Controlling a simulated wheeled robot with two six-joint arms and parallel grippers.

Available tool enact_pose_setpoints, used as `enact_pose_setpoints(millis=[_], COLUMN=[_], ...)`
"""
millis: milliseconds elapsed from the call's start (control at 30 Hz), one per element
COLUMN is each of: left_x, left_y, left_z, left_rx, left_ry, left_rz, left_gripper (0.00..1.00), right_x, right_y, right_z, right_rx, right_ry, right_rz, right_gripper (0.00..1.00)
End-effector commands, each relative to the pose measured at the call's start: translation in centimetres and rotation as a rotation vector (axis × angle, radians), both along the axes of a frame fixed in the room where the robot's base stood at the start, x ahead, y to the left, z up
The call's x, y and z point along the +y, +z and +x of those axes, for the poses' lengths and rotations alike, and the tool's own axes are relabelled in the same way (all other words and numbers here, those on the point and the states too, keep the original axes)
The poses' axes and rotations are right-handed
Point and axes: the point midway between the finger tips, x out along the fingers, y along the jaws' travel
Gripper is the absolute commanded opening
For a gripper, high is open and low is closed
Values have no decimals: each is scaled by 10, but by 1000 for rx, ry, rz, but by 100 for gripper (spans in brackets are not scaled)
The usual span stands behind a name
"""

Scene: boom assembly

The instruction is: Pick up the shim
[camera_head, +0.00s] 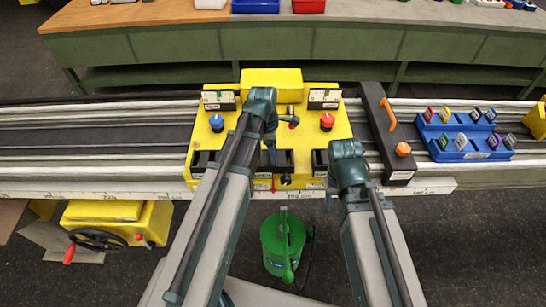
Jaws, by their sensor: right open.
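Several small flat pieces with coloured tops stand in a blue rack (470,155) at the right; I cannot tell for sure which of them, if any, is the shim. My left gripper (269,155) points down over the middle of the yellow fixture (342,127), mostly hidden by its own wrist, so its jaws and any held thing are unclear. My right gripper (328,198) is open at the fixture's front right edge, left of the blue rack. It is small and largely hidden behind its wrist.
The yellow fixture carries a blue knob (217,123), a red knob (327,121) and dark slots. A black bar (379,125) with orange handles stands between fixture and rack. Rails run across the bench. A green canister (283,245) stands on the floor in front.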

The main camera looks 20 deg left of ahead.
Motion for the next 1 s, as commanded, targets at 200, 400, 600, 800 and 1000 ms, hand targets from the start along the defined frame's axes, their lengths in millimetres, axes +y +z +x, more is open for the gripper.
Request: enact_pose_setpoints(millis=[200, 400, 600, 800, 1000], left_x=[0, 0, 0, 0, 0], left_y=[0, 0, 5, 23, 53], left_z=[0, 0, 0, 0, 0], left_rx=[0, 0, 0, 0, 0], left_ry=[0, 0, 0, 0, 0], left_rz=[0, 0, 0, 0, 0], left_gripper=[24, 20, 20, 20, 20], right_x=[0, 0, 0, 0, 0], right_y=[0, 0, 5, 23, 53], right_z=[0, 0, 0, 0, 0], right_rx=[0, 0, 0, 0, 0], right_ry=[0, 0, 0, 1, -3], right_rz=[0, 0, 0, 0, 1], right_gripper=[50, 50, 50, 50, 50])
